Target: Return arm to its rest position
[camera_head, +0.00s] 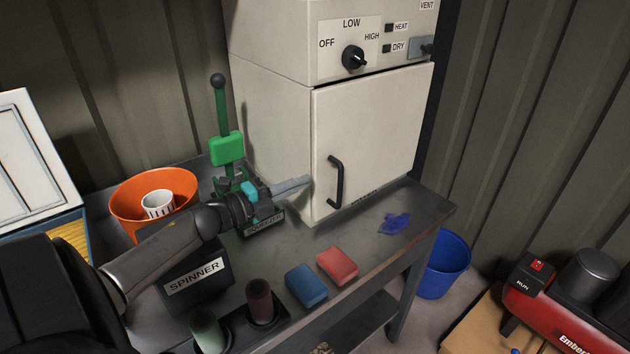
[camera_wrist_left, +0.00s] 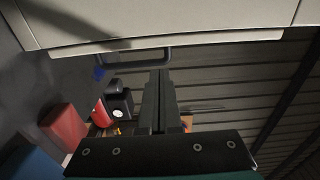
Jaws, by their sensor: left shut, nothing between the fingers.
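My left arm (camera_head: 160,258) reaches in from the left in the head view. My left gripper (camera_head: 308,181) is shut and empty, its fingertips by the left edge of the cream cabinet's door, left of the dark handle (camera_head: 337,182). In the left wrist view the closed fingers (camera_wrist_left: 159,75) point toward the cabinet handle (camera_wrist_left: 140,64); I cannot tell whether they touch the cabinet. The cabinet door (camera_head: 375,130) looks shut. My right gripper is not in view.
A green lever press (camera_head: 226,150) stands behind my wrist, and an orange bucket (camera_head: 126,203) is left of it. The spinner box (camera_head: 197,275), blue sponge (camera_head: 306,286) and red sponge (camera_head: 337,265) sit on the grey bench (camera_head: 400,245). A blue bucket (camera_head: 444,264) is at right.

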